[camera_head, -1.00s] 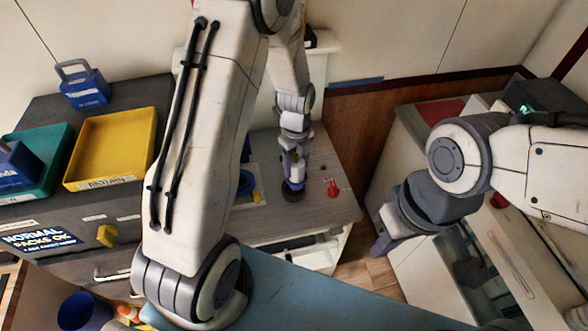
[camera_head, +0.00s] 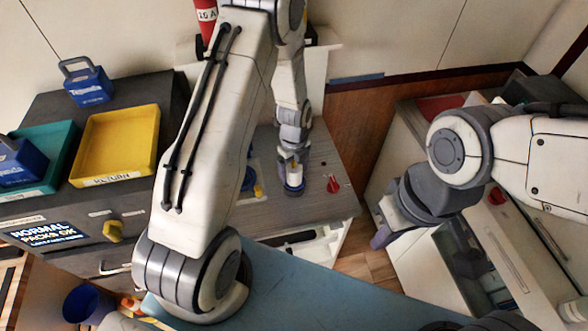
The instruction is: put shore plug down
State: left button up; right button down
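My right gripper (camera_head: 382,238) hangs at the right, away from the plug, over the gap beside the right cabinet. Its fingers are mostly hidden behind its wrist.
A red switch handle (camera_head: 333,185) sits just right of the plug. A yellow tray (camera_head: 115,145), a teal tray (camera_head: 50,168) and blue lockout blocks (camera_head: 85,83) are on the left cabinet. My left arm hides part of the worktop. A blue surface (camera_head: 320,290) crosses the front.

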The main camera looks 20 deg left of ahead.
pick_arm(q)
jog(key=shift+r, duration=0.15)
notch_tip(320, 180, up, 11)
jog(key=b, duration=0.2)
jog(key=shift+r+b, duration=0.2)
jog(key=shift+b, duration=0.2)
jog(key=s+d+r+n, duration=0.7)
jog(key=s+d+n, duration=0.1)
jog(key=s+d, duration=0.25)
jog(key=s+d+r+n, duration=0.1)
jog(key=s+n, duration=0.3)
jog(key=s, duration=0.2)
jog(key=s+d+r+n+h, duration=0.1)
jog(key=s+d+r+n, duration=0.1)
jog(key=s+n, duration=0.3)
jog(key=shift+s+d, duration=0.3)
jog(key=shift+s, duration=0.85)
